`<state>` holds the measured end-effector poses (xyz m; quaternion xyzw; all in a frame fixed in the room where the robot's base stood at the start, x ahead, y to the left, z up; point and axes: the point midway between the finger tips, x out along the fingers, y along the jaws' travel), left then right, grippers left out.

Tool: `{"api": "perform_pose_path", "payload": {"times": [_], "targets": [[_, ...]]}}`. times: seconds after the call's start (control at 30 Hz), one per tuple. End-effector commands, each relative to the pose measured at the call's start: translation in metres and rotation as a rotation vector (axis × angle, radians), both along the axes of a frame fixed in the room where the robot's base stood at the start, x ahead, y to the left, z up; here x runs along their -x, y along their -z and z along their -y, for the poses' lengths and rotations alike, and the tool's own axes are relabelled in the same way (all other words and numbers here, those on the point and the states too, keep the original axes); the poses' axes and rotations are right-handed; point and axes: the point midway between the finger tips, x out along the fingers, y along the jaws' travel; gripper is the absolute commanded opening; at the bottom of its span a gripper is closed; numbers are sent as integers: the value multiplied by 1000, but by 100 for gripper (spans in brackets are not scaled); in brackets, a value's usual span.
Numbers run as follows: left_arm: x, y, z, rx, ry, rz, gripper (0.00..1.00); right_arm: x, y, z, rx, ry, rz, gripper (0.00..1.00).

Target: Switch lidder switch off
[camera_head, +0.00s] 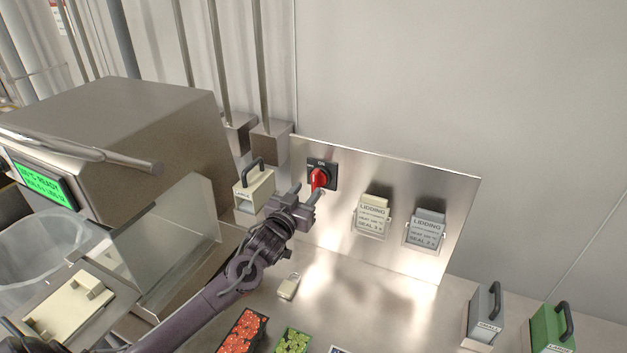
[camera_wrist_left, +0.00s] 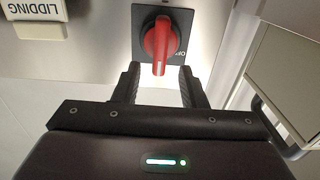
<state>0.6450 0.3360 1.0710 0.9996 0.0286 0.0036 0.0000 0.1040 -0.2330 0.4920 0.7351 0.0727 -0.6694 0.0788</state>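The lidder switch is a red rotary knob (camera_head: 319,178) on a black square plate, mounted on the steel panel. "ON" is printed at the top of the plate in the head view. In the left wrist view, the red knob (camera_wrist_left: 160,42) has its handle upright, and part of the word "OFF" shows to its right. My left gripper (camera_head: 308,194) is just in front of the switch. In the left wrist view, its two fingers (camera_wrist_left: 160,80) are apart, one on each side of the handle's near end, with nothing clamped between them. My right gripper is not in view.
The steel panel (camera_head: 300,152) also carries a cream lidding tag (camera_head: 373,214) and a grey one (camera_head: 427,230). A cream handled block (camera_head: 254,188) stands left of the switch. A padlock (camera_head: 288,287) and food trays (camera_head: 243,332) lie on the counter below.

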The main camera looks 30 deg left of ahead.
Motion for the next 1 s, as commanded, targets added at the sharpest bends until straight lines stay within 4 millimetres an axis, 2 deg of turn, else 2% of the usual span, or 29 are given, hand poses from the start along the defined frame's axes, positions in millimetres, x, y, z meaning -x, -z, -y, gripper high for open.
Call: {"api": "perform_pose_path", "payload": {"times": [0.13,0.3,0.47,0.67,0.97,1.0], "targets": [[-24,-4,-2,0,-2,1,38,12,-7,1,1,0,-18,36],[-41,-1,-2,0,-1,-1,38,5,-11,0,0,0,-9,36],[-46,0,-2,-1,0,-2,38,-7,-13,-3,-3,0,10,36],[-46,0,-2,0,0,-2,38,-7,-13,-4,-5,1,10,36],[-46,0,-2,0,0,-3,2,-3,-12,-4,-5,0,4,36],[-46,0,-2,0,0,-3,0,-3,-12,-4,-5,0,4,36]]}}
